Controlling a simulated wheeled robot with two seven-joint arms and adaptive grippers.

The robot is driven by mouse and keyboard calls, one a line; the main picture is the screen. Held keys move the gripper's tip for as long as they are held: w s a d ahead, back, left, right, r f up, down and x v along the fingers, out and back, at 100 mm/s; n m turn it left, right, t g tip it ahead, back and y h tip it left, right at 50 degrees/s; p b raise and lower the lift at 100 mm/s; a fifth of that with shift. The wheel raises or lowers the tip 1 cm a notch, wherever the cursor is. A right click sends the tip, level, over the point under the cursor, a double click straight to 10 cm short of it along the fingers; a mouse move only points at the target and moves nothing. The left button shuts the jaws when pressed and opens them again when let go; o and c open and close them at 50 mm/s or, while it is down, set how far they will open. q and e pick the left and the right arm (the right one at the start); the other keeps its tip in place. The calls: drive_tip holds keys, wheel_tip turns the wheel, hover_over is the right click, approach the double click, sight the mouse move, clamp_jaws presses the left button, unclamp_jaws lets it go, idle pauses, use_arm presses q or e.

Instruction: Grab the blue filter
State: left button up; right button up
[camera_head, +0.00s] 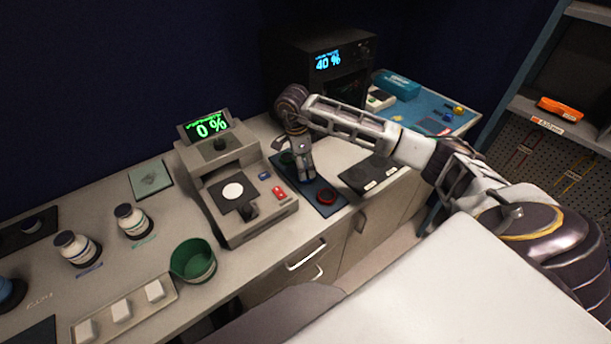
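My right arm comes in from the right, and its gripper (306,178) points down over a dark blue tray (326,207) on the counter. Its fingertips are at or just above the middle of the tray. A red round piece (326,196) lies at the tray's near end, and a dark green round piece (287,158) lies at its far end. I cannot make out a blue filter; the gripper covers the spot between the red and green pieces. The fingers are too small to tell open from shut. My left gripper is not in view.
A grey device (222,190) with a 0 % display stands left of the tray. A dark pad (370,174) lies right of it. A black machine (330,65) showing 40 % is behind. A green cup (193,261) and white bottles (77,248) stand farther left.

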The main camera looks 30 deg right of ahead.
drive_tip(key=shift+d+f+p, duration=0.15)
drive_tip(key=shift+f+p, duration=0.1)
drive_tip(key=shift+f, duration=0.75)
drive_tip(key=shift+d+f+p, duration=0.1)
drive_tip(key=shift+f+p, duration=0.1)
drive_tip(key=shift+f, duration=0.75)
drive_tip(key=c, duration=1.1)
